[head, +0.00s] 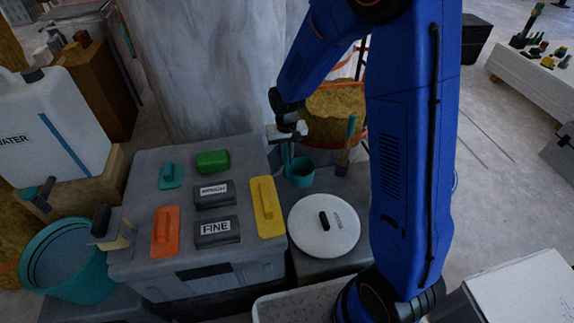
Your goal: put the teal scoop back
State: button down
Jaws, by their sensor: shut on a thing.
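The teal scoop (301,173) is right of the grey box, its cup low and its thin handle rising to my gripper. My gripper (287,137) is shut on the upper end of the scoop's handle. The scoop hangs roughly upright; whether its cup touches anything below is hard to tell. My blue arm covers part of the area to the right.
A grey box (145,215) carries teal, orange and yellow floats, a green block and dark labelled blocks. A round white lid (342,238) with a dark handle lies in front of the scoop. A teal bucket (38,252) stands left.

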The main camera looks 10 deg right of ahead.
jog(key=shift+f, duration=1.9)
jog(key=c, duration=1.8)
grip_release()
jog(key=shift+o, duration=0.2)
